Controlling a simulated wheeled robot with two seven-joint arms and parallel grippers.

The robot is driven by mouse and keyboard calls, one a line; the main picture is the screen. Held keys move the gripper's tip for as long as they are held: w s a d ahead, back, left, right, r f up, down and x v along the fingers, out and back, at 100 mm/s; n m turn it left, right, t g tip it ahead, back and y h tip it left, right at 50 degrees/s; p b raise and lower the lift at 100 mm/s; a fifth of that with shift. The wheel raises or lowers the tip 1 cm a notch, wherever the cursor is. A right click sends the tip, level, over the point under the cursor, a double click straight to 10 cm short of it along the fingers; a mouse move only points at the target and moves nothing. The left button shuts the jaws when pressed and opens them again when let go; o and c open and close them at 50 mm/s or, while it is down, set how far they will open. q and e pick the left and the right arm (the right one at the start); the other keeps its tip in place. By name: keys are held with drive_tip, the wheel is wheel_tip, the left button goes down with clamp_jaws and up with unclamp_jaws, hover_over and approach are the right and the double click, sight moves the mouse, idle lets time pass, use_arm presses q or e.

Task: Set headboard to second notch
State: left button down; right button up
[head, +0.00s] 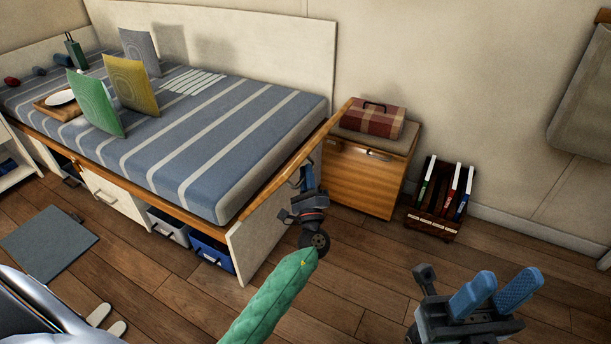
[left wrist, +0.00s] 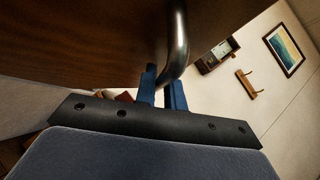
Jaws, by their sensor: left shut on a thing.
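The headboard (head: 327,127) is a wood-edged panel at the near right end of the bed, seen nearly edge-on in the head view. In the left wrist view its dark wood face (left wrist: 75,45) fills the upper left, with a bent metal bar (left wrist: 179,45) on it. My left gripper (head: 307,176) is beside the panel's outer side. Its blue fingers (left wrist: 163,90) are shut on the metal bar. My right gripper (head: 507,277) is open and empty at the lower right, away from the bed. I cannot see the notches.
A wooden cabinet (head: 362,181) with a plaid case (head: 374,118) on top stands close to the right of the headboard. A book rack (head: 438,200) is further right. The striped mattress (head: 210,140) carries cushions and a tray.

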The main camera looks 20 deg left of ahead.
idle(0.6)
use_arm(q)
drive_tip(key=c, duration=1.5)
unclamp_jaws()
drive_tip(key=shift+f, duration=0.1)
drive_tip(key=v, duration=0.7)
drive_tip(key=shift+s+d+f, duration=0.2)
drive_tip(key=shift+s, duration=0.1)
